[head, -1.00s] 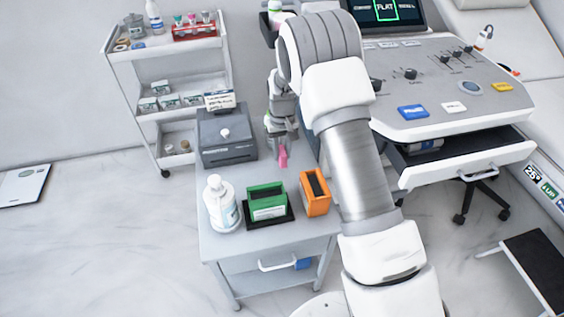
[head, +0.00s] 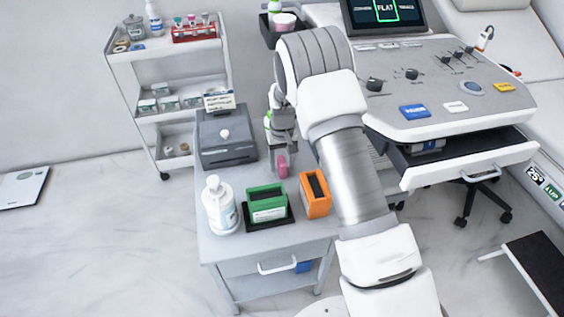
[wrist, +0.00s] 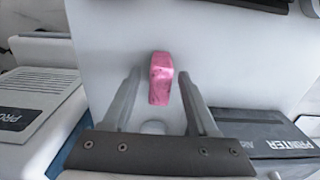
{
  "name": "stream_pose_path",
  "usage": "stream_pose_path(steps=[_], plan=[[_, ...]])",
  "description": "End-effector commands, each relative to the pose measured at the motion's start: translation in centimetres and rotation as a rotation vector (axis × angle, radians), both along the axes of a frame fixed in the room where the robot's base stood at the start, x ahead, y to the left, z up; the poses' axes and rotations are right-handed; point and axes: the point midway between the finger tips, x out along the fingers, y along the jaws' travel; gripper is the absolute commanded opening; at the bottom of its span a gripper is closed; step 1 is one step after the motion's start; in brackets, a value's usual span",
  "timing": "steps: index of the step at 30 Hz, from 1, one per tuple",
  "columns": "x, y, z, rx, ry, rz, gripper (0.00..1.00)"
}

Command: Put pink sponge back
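The pink sponge (head: 282,166) stands on the grey cabinet top (head: 240,246), behind the orange holder (head: 315,193). In the wrist view the sponge (wrist: 161,78) shows between my two fingers, with a gap on each side. My gripper (head: 281,148) is open, just above and behind the sponge; it also shows in the wrist view (wrist: 159,74). The green box (head: 267,203) sits on a black tray (head: 290,214) left of the orange holder. The insides of both holders look dark.
A white pump bottle (head: 220,205) stands at the cabinet's left edge. A dark grey printer (head: 226,142) is behind it. The console (head: 450,92) with an open drawer (head: 468,166) is at the right. A white trolley (head: 158,135) stands at back left.

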Motion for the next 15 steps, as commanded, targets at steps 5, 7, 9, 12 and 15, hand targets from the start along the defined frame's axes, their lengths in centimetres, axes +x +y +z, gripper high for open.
stream_pose_path(steps=[5,7,9,12,15], plan=[[0.0,0.0,0.1,0.0,0.0,0.0,0.59],[0.0,0.0,0.4,0.0,0.0,0.0,0.59],[0.0,0.0,1.2,0.0,-0.002,0.0,0.59],[0.1,0.0,2.9,0.002,-0.003,0.0,0.59],[0.1,0.0,5.2,0.002,-0.004,-0.001,0.59]])
